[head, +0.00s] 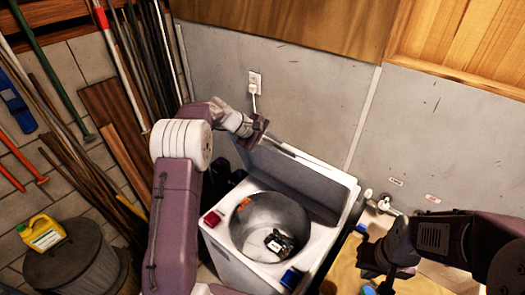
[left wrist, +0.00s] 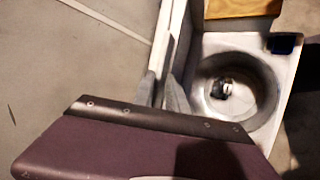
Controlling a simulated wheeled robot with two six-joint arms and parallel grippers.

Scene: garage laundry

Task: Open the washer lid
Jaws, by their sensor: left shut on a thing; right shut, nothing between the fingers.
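The white washer (head: 232,263) stands in the middle of the head view with its round metal drum (head: 262,218) uncovered. Its lid (head: 290,178) stands raised at the back of the opening. My left gripper (head: 262,138) is at the lid's upper left end, shut on the lid's edge. In the left wrist view its grey fingers (left wrist: 163,92) are close on either side of the thin lid edge, and the open drum (left wrist: 234,92) shows beyond. My right gripper (head: 378,268) is shut and empty, to the right of the washer, away from the lid.
A dark and white item (head: 280,243) lies in the drum. A red item (head: 212,218) and a blue item (head: 291,277) sit on the washer's rim. A wall outlet (head: 255,82) is behind. Long tools and a bin (head: 75,272) with a yellow jug (head: 43,233) stand at left.

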